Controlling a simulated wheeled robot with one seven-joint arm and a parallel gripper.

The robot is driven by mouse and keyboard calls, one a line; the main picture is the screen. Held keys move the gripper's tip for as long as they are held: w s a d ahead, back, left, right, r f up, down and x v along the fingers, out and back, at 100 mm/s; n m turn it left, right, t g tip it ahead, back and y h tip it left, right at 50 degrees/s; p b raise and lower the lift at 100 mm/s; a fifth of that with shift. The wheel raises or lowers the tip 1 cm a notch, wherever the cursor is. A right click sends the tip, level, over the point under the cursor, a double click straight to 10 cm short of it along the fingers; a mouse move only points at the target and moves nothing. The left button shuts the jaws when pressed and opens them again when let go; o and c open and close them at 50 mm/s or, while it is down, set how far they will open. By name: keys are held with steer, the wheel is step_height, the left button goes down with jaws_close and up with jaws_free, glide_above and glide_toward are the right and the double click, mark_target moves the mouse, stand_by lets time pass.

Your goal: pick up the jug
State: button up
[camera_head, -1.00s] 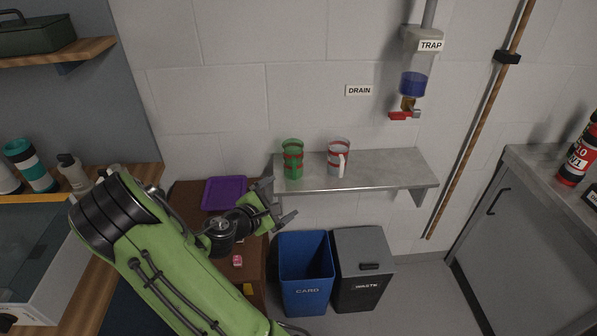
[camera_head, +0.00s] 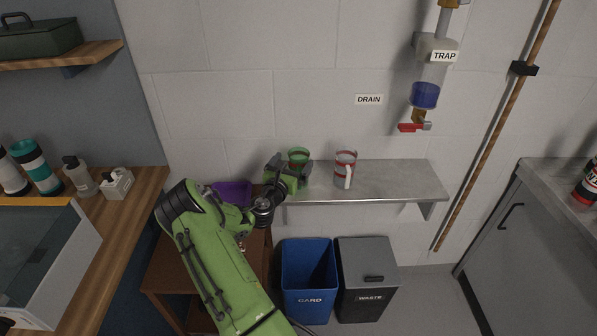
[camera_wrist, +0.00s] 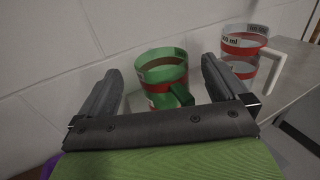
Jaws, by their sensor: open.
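A green jug with red bands (camera_head: 299,154) stands at the left end of the wall shelf. In the wrist view the green jug (camera_wrist: 160,66) is upright, with its handle toward my gripper. A clear jug with red bands and a white handle (camera_head: 345,167) stands upright to its right, and it also shows in the wrist view (camera_wrist: 242,52). My gripper (camera_head: 288,165) is open at the shelf's left end, with its fingers (camera_wrist: 161,78) either side of the green jug in the picture. My gripper hides the green jug's lower part in the head view; I cannot tell whether they touch.
The metal shelf (camera_head: 402,183) is clear to the right of the clear jug. A trap vessel with a red-handled tap (camera_head: 425,95) hangs above it. A blue card bin (camera_head: 309,279) and a grey waste bin (camera_head: 366,282) stand below. A purple tray (camera_head: 232,193) is at left.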

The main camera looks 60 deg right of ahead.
mark_target(295, 160)
steer(key=d, duration=0.3)
steer(key=shift+w+f, duration=0.1)
steer(key=shift+c, duration=0.5)
steer(key=c, duration=1.4)
